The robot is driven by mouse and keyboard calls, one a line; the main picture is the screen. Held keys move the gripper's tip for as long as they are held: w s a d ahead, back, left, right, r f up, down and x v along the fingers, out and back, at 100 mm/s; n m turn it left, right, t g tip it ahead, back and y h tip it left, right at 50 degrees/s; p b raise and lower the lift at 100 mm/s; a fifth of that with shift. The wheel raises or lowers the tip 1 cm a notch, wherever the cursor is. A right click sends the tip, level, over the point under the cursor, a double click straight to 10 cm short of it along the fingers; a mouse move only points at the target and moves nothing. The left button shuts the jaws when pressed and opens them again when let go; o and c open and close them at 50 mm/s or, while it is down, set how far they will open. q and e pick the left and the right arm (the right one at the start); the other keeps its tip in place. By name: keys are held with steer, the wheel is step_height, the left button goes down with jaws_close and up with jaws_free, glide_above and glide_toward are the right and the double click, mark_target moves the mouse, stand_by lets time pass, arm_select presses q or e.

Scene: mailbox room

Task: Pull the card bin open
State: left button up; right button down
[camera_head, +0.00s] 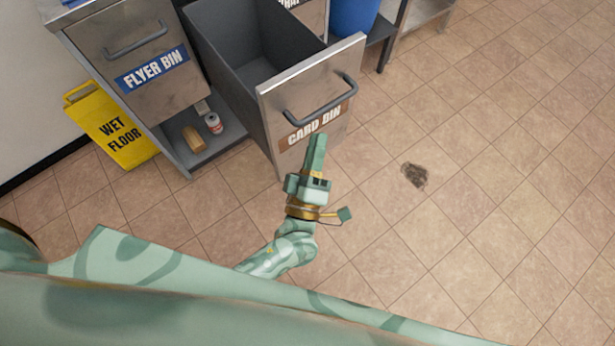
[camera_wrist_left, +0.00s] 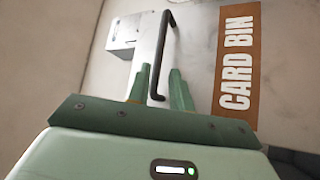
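The card bin (camera_head: 273,108) is a grey metal drawer standing well out from its cabinet, its empty-looking inside visible from above. Its front has a dark bar handle (camera_head: 323,110) and a brown CARD BIN label (camera_head: 300,133). My left gripper (camera_head: 317,143) is just in front of the label, below the handle. In the left wrist view, the green fingers (camera_wrist_left: 161,88) are apart. One end of the handle (camera_wrist_left: 172,45) shows between them, and I see no grip on it. The label (camera_wrist_left: 239,65) is to the right. My right gripper is not in view.
The flyer bin (camera_head: 125,55) is shut at left, above an open shelf holding a can (camera_head: 213,123). A yellow wet floor sign (camera_head: 108,125) stands beside it. A blue container (camera_head: 352,15) is behind.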

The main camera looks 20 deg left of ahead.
arm_select(q)
steer(key=v, duration=0.8)
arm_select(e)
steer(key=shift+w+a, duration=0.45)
arm_select(q)
steer(key=shift+s+f, duration=0.1)
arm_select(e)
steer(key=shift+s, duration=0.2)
